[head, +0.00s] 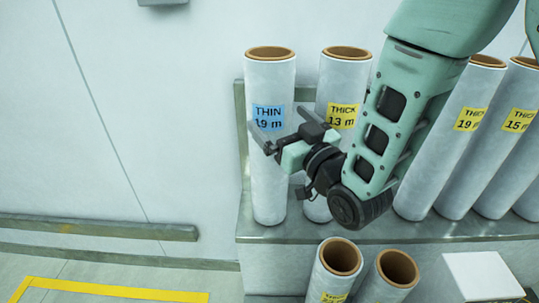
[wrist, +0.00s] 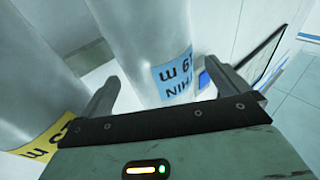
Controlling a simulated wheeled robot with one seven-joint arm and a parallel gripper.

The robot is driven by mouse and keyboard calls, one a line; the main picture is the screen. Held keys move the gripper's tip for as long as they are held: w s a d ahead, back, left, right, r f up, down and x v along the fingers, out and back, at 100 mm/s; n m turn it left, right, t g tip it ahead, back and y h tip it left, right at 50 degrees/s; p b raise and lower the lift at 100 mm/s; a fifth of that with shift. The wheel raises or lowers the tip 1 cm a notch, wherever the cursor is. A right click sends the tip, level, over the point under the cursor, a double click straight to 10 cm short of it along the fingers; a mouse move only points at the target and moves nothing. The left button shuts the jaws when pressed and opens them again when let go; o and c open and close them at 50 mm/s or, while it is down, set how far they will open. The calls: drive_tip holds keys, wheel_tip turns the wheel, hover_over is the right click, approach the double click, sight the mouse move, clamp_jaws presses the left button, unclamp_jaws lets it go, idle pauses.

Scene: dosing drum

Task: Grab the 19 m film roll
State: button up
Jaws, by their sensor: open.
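The roll with a blue "THIN 19 m" label (head: 270,185) stands upright at the left end of the upper shelf. Another roll, with a yellow "THICK 19 m" label (head: 455,130), leans on the same shelf further right. My gripper (head: 278,123) is open and empty at the thin roll's label height, partly covering its right side. In the wrist view, the thin roll (wrist: 150,40) lies between the two spread fingers (wrist: 161,72), its blue label facing me. I cannot tell whether either finger touches it.
A "THICK 13 m" roll (head: 342,85) stands close right of the thin roll, partly behind my arm. A "THICK 15 m" roll (head: 507,125) leans at the right. Rolls (head: 340,258) stand below the shelf (head: 300,232). The wall side left of the thin roll is free.

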drive_tip(key=p+x, duration=0.1)
drive_tip(key=x, duration=0.4)
drive_tip(key=shift+w+r, duration=0.1)
drive_tip(key=shift+w, duration=0.25)
drive_tip(key=c, duration=1.5)
drive_tip(key=shift+r, duration=0.1)
drive_tip(key=c, duration=0.3)
drive_tip(key=shift+r, duration=0.1)
